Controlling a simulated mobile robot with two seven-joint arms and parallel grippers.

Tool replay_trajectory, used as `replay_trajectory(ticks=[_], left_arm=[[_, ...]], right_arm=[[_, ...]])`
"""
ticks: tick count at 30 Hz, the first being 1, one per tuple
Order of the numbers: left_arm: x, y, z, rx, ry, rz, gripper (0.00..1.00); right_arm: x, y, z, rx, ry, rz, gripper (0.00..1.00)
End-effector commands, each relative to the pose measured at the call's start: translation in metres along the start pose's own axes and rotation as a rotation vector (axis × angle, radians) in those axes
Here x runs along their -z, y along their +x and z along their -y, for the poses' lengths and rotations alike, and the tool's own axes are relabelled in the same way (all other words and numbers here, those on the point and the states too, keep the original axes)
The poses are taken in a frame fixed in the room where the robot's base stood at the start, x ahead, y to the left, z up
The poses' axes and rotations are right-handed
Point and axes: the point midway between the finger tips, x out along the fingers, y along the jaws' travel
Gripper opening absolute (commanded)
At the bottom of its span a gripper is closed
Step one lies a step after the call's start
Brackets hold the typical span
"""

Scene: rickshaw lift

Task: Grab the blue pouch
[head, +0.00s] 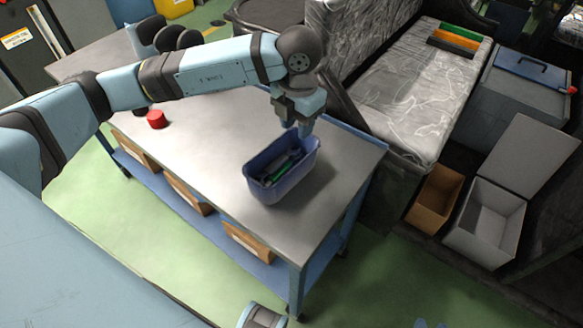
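A blue open-topped container (271,188), the only thing here resembling the blue pouch, stands upright on the grey-topped workbench (222,131). Dark items and a green one lie inside it. My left gripper (299,127) points down over the container's far rim. Its two fingers look apart, with nothing visible between them. I cannot tell whether the fingertips touch the rim. Two small light-blue tips (430,324) show at the bottom edge and may belong to my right gripper, but too little shows to be sure.
A red cylinder (156,119) stands near the bench's front edge at left. Brown boxes (248,241) sit on the blue lower shelf. A plastic-wrapped load (400,95) stands behind the bench. An open white box (486,222) and a brown box (435,199) are at right.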

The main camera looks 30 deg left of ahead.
Motion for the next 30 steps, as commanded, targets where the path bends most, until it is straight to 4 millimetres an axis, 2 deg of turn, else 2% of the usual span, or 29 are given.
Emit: replay_trajectory(ticks=[9, 20, 27, 30], left_arm=[[0.002, 0.061, 0.002, 0.005, 0.002, -0.005, 0.36], [0.004, 0.087, 0.005, 0.006, 0.004, -0.004, 0.36], [0.009, 0.122, 0.01, 0.006, 0.002, -0.005, 0.36], [0.009, 0.129, 0.011, 0.006, 0.003, -0.004, 0.36]], right_arm=[[0.0, 0.001, -0.002, -0.001, -0.01, -0.004, 0.4], [-0.003, 0.002, -0.003, -0.001, -0.011, 0.002, 0.4], [-0.005, 0.002, -0.002, -0.001, -0.009, 0.005, 0.4], [-0.006, 0.001, -0.002, -0.001, -0.008, 0.005, 0.4]])
